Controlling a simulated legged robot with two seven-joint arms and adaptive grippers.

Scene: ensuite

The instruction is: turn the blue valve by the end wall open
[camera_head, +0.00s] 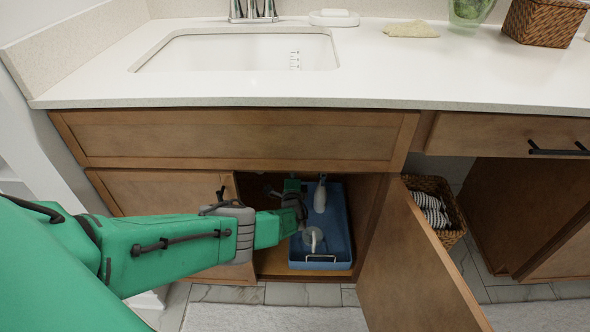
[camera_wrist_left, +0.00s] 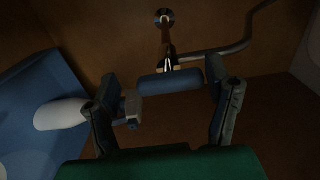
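The blue valve handle (camera_wrist_left: 170,84) is a rounded bar in the left wrist view, below a metal pipe coming from the cabinet's wooden wall. My left gripper (camera_wrist_left: 171,98) is open, one finger on each side of the handle. The handle lies between the fingertips, and I cannot tell if either finger touches it. In the head view my left arm reaches through the open cabinet under the sink, with the gripper (camera_head: 296,197) partly in shadow. The valve is hidden in that view. My right gripper is not in view.
A blue bin (camera_head: 336,232) with white bottles stands in the cabinet beside my gripper, also in the wrist view (camera_wrist_left: 40,100). A curved grey hose (camera_wrist_left: 232,47) runs right from the pipe. The open cabinet door (camera_head: 410,265) and a wicker basket (camera_head: 440,195) are to the right.

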